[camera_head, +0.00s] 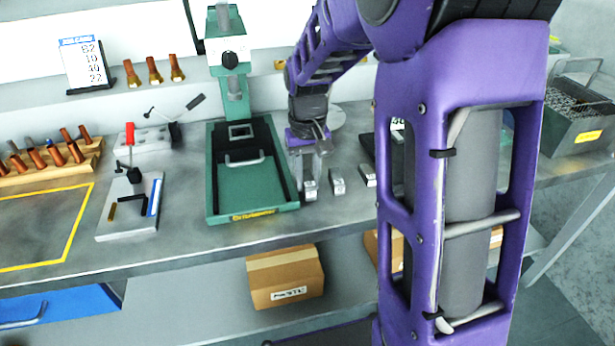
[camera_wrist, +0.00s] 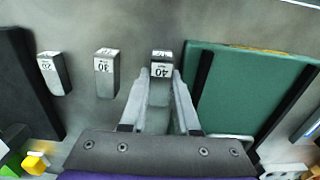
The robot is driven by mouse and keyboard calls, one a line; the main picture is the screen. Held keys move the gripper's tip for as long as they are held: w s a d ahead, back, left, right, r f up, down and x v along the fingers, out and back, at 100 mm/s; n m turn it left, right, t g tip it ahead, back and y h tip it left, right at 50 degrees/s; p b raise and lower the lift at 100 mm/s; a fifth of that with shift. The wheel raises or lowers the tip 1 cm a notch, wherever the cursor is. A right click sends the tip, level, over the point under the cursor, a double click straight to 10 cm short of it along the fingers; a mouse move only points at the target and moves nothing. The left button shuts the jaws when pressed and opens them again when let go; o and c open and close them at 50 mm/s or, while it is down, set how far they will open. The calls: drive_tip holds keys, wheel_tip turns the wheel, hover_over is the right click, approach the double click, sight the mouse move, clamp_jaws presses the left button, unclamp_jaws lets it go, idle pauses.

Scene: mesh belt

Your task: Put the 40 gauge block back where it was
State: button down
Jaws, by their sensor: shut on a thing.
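The 40 gauge block (camera_wrist: 161,70) is a small grey metal block with a white label marked 40. My gripper (camera_wrist: 158,95) is shut on it, one finger on each side. In the head view, my gripper (camera_head: 311,180) points down at the bench just right of the green tray, and the block (camera_head: 311,190) shows at its fingertips. I cannot tell whether the block touches the bench. The 30 block (camera_wrist: 106,72) and the 20 block (camera_wrist: 53,72) stand in a row beside it, apart from the fingers.
The green tray (camera_head: 215,207) of the press stands close beside my gripper. A dark case (camera_head: 368,146) lies beyond the blocks, partly hidden by my arm. A clamp fixture (camera_head: 130,208) and a number sign (camera_head: 82,62) stand to the left. Bare bench lies in front of the blocks.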

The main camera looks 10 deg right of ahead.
drive_tip(key=shift+f, duration=0.15)
drive_tip(key=c, duration=0.6)
unclamp_jaws()
drive_tip(key=shift+o, duration=0.2)
drive_tip(key=shift+a, duration=0.15)
